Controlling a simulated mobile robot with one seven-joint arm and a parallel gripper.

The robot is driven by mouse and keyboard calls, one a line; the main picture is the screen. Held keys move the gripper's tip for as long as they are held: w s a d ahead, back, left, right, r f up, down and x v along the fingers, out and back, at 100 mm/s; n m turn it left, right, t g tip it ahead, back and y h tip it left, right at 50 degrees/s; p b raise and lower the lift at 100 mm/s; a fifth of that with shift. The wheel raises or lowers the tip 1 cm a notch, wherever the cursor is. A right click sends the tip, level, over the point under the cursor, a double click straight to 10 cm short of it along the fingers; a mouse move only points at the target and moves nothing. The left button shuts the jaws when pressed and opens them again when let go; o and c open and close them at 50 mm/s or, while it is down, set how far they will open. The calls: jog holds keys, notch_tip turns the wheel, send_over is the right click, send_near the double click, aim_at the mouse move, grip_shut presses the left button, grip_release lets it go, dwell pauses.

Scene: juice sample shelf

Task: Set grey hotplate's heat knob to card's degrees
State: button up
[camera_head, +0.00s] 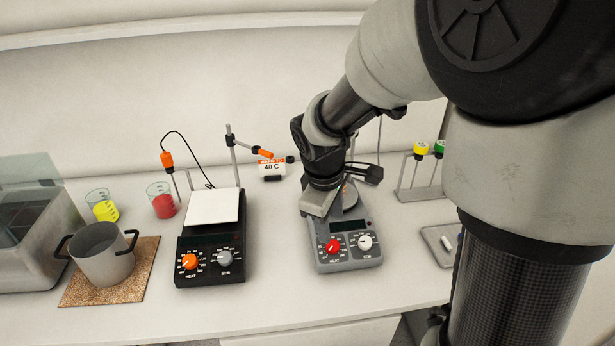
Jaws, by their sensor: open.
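The grey hotplate (347,258) stands on the bench right of centre. Its red heat knob (332,246) is at the front left, beside a white stir knob (365,242), under a dark display (348,226). The knob's exact setting is too small to read. The card (272,168) stands behind, at the back of the bench, and reads 40 C. My gripper (318,204) is open above the left rear of the hotplate, behind the red knob and apart from it. It hides part of the plate.
A black hotplate (211,262) with an orange knob stands to the left. Further left are a grey pot (103,256) on a cork mat (140,270), a yellow beaker (104,207) and a red beaker (163,202). A rack (420,192) and small tray (436,240) stand right. The bench front is clear.

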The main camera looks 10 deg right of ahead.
aim_at(333, 245)
jog(key=b+x, duration=0.1)
jog(key=x, duration=0.8)
jog(key=shift+f, duration=0.35)
jog(key=shift+c, duration=0.6)
jog(key=c, duration=0.9)
jog(key=shift+c, duration=0.2)
jog(key=shift+w+m+g+y+b, duration=0.1)
jog(key=shift+m+g+y+b, duration=0.25)
jog(key=shift+m, duration=2.45)
jog(key=o, duration=1.1)
jog(key=shift+c, duration=0.2)
